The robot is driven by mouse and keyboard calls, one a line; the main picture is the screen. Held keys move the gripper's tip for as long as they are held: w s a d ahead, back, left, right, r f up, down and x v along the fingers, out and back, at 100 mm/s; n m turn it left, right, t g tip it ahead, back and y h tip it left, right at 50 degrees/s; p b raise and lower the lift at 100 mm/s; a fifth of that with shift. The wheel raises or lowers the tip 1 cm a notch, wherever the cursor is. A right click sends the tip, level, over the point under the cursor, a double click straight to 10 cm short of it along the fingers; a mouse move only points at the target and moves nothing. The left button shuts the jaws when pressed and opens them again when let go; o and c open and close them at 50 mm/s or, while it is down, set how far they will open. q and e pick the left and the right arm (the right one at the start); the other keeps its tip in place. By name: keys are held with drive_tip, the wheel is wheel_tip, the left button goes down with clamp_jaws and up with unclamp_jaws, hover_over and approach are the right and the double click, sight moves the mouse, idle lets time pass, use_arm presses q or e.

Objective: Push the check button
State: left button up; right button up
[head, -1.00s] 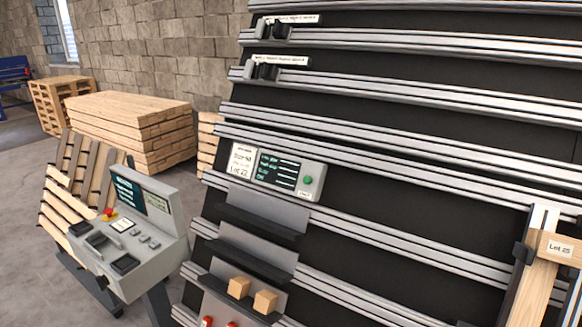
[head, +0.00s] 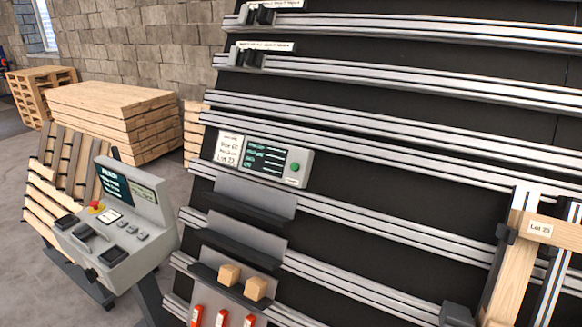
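A green round button (head: 295,167) sits at the right end of a grey panel box (head: 303,154) on the rail wall, beside a dark screen (head: 263,157) with light text. A small label is below the button, too small to read. This may be the check button; I cannot confirm it from the label. Neither of my grippers shows in the head view.
A grey console (head: 130,225) with a screen, a red knob (head: 96,207) and several keys stands at the left. Shelves (head: 243,240) below the panel hold two wooden blocks (head: 229,275). A wooden frame (head: 515,265) leans at the right. Lumber stacks (head: 110,118) are behind.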

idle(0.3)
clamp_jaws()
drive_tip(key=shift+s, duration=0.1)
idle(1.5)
